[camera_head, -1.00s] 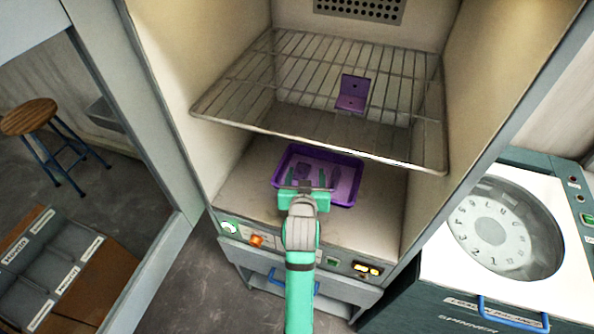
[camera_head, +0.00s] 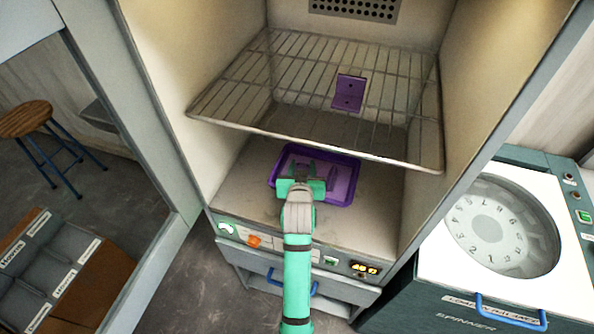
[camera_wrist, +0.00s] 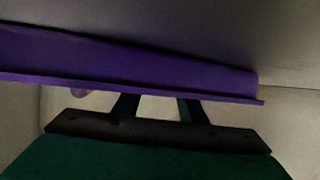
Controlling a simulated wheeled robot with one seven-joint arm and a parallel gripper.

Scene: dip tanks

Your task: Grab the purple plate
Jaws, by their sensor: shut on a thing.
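The purple plate (camera_head: 340,198) is a shallow rectangular tray with a raised rim. It lies on the floor of the open cabinet, below the wire rack. My green gripper (camera_head: 305,181) reaches in from the front and covers part of its near side. In the wrist view, the purple wall and rim (camera_wrist: 150,78) cross the picture close ahead. My gripper's dark fingers (camera_wrist: 158,105) meet that rim and are shut on it. The fingertips are hidden behind the purple edge.
A wire rack (camera_head: 250,75) spans the cabinet above the plate. A small purple piece (camera_head: 349,92) with two dark holes shows at the rack. Cabinet walls stand at both sides. A spinner machine (camera_head: 440,285) is at the right, a stool (camera_head: 28,117) at the left.

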